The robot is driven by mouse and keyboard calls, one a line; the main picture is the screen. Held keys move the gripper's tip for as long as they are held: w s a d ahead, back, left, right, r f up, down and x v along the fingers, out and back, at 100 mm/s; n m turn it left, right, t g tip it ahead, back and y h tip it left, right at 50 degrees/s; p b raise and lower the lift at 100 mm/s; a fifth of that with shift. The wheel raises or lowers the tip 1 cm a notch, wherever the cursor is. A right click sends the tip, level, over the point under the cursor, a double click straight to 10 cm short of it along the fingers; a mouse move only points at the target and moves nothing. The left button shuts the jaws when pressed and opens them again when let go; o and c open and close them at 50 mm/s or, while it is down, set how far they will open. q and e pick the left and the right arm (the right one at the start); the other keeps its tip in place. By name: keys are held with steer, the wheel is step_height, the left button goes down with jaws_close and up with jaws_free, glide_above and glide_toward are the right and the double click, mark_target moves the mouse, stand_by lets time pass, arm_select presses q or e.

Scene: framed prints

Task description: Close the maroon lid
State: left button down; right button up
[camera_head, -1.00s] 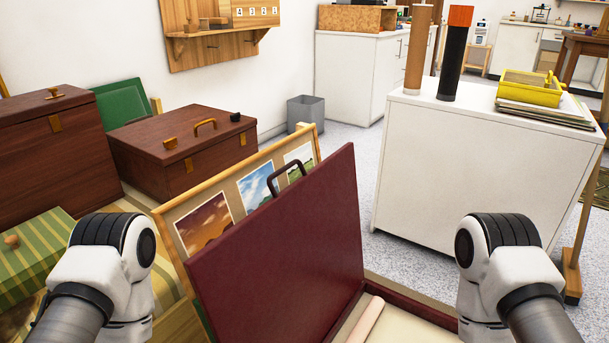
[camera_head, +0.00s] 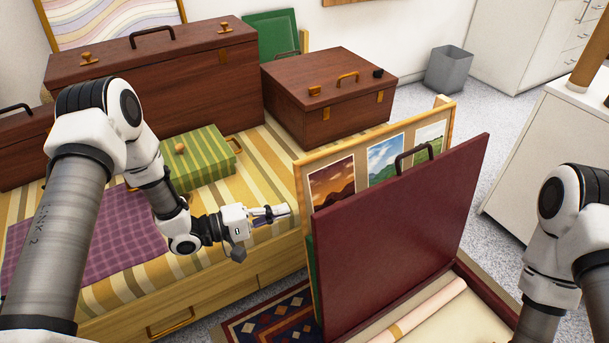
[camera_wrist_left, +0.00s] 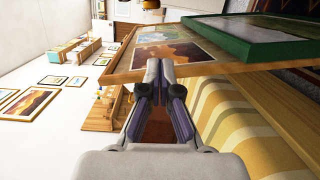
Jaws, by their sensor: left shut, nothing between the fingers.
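The maroon lid (camera_head: 400,235) stands open and nearly upright in the head view, with a dark handle (camera_head: 413,154) on its top edge. Its box (camera_head: 485,290) lies below and to the right, holding a rolled paper (camera_head: 425,313) with a tan band. My left gripper (camera_head: 286,210) is shut and empty, left of the lid and apart from it, over the striped bench. In the left wrist view its fingers (camera_wrist_left: 160,72) are together, pointing toward the wooden frame with prints. My right arm shows at the right, but its gripper is out of view.
A wooden-framed board of prints (camera_head: 330,183) stands just behind the lid, between it and my left gripper. The striped bench (camera_head: 260,180) carries a green striped box (camera_head: 200,160) and brown wooden chests (camera_head: 330,90). A white cabinet (camera_head: 540,150) stands at right.

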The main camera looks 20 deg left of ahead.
arm_select(q)
steer(key=w+d+r+h+b, duration=0.1)
steer(key=d+r+b, duration=0.3)
steer(key=d, duration=0.6)
steer(key=shift+w+d, duration=0.2)
steer(key=shift+w, duration=0.3)
arm_select(e)
step_height(320, 180, down, 4)
steer(key=shift+a+r, duration=0.15)
